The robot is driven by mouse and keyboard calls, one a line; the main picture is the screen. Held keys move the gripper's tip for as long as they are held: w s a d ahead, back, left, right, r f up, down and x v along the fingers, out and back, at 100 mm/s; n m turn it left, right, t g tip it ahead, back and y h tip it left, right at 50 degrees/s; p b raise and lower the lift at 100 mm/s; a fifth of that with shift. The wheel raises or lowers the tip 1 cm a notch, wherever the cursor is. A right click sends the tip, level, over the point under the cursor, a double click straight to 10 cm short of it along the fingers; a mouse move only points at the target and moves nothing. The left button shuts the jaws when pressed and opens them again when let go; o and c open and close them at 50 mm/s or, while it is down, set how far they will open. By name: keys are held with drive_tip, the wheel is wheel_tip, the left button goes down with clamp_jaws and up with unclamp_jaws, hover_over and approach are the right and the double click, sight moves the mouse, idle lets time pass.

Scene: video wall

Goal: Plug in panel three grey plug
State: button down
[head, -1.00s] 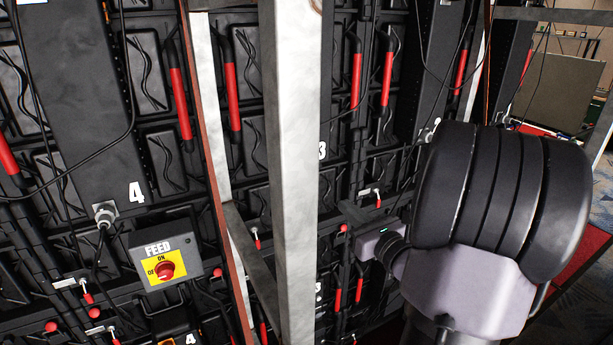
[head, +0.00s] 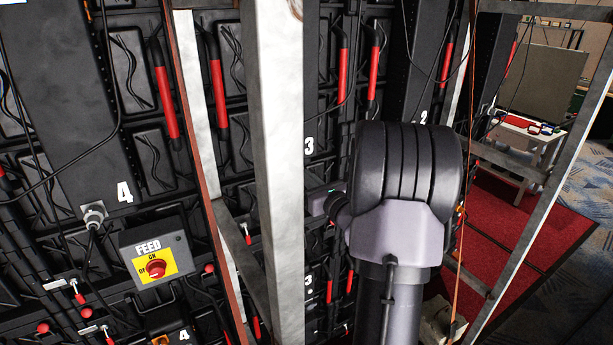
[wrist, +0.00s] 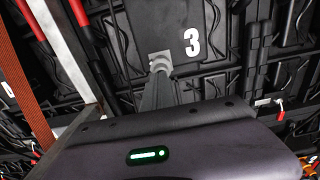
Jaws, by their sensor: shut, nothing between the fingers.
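The panel marked 3 (wrist: 172,25) fills the top middle of the wrist view. At its lower edge is a light grey round connector (wrist: 161,63), directly beyond my fingertips. I cannot tell whether this is a bare socket or a plug seated in it. My gripper (wrist: 164,80) is shut with nothing held, its fingers pointing at the connector and partly covering its lower side. Whether they touch it is unclear. In the head view my gripper's body shows right of the pale post, which hides the fingers and the connector.
A pale upright post (head: 277,170) stands left of my arm. Panel 4 has a grey connector with a cable (head: 94,215) and a FEED switch box (head: 156,262). Thin cables hang across the wall. A metal frame (head: 545,190), red carpet and white table (head: 520,140) are right.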

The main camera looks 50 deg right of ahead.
drive_tip(key=shift+w, duration=0.2)
drive_tip(key=shift+w+d+r, duration=0.1)
drive_tip(key=shift+w+d, duration=0.15)
drive_tip(key=shift+w, duration=0.45)
